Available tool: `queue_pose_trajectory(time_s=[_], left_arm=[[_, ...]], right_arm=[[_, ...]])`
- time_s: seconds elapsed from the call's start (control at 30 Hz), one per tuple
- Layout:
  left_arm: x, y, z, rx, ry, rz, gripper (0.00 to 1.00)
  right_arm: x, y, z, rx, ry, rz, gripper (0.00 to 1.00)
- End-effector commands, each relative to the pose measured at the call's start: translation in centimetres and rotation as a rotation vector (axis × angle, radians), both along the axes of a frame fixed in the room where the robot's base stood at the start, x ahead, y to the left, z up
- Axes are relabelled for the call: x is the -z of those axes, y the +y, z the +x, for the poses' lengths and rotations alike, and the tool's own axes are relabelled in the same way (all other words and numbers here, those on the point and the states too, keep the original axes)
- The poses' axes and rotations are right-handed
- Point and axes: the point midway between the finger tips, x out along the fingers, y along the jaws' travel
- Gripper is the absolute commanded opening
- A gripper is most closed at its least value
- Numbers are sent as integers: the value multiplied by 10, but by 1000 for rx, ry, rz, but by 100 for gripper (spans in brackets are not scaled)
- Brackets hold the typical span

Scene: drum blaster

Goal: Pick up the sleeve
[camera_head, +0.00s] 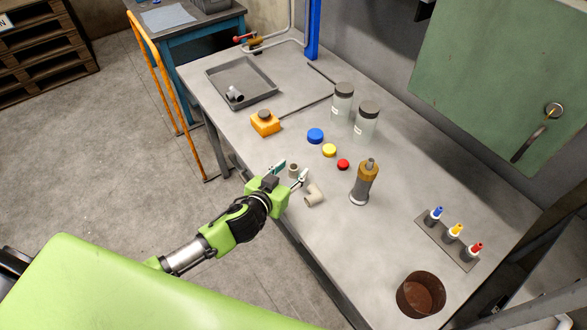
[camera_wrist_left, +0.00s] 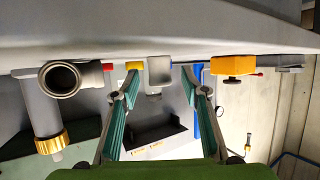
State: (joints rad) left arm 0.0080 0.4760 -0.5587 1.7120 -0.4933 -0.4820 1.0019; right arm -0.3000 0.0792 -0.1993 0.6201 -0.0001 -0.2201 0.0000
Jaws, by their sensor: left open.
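The sleeve (camera_head: 293,170) is a short beige tube standing near the front edge of the grey workbench. My left gripper (camera_head: 291,174) is open at that edge, its two fingers reaching toward the sleeve from either side. In the left wrist view, which shows the scene upside down, the sleeve (camera_wrist_left: 159,72) appears between and beyond the open fingers (camera_wrist_left: 159,86). I cannot tell whether the fingertips reach past its sides. My right gripper is not in view.
A beige elbow pipe (camera_head: 314,195) lies close to the right of the gripper. Blue (camera_head: 315,135), yellow (camera_head: 329,150) and red (camera_head: 343,164) caps lie behind. A gold-and-grey cylinder (camera_head: 366,180) stands farther right. An orange box (camera_head: 265,123) is left of the caps.

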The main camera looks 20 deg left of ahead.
Motion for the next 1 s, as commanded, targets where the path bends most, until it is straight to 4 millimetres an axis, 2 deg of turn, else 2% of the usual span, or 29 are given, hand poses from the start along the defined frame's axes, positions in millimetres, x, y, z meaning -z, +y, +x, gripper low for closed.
queue_pose_trajectory(time_s=[0.1,0.2,0.47,0.63,1.0], left_arm=[[4,-2,13,-1,-1,0,41],[7,-3,18,0,-1,-1,41],[8,-3,20,0,0,-1,41],[8,-3,19,0,0,-1,0],[6,-3,20,0,-1,-1,0]], right_arm=[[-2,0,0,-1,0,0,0],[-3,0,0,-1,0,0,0],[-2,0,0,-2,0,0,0],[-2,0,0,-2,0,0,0],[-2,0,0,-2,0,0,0]])
